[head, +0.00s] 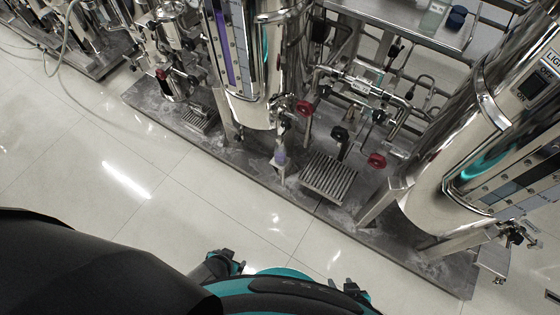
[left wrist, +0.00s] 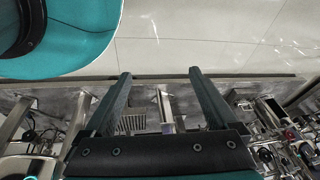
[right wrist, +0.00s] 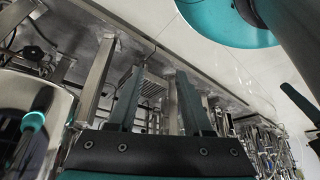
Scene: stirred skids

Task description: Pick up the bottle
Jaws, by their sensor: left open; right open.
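My left gripper (head: 224,262) and my right gripper (head: 350,288) are low in the head view, over the floor in front of the skid. Both are apart from the bottles. The left wrist view shows the left jaws (left wrist: 160,73) open and empty. The right wrist view shows the right jaws (right wrist: 159,73) open and empty.
The skid plate (head: 240,160) carries steel tanks (head: 250,60), pipes, red valve knobs (head: 376,160) and a slotted grate (head: 328,178) right of the low bottle. Pale tiled floor (head: 130,180) lies clear before the skid.

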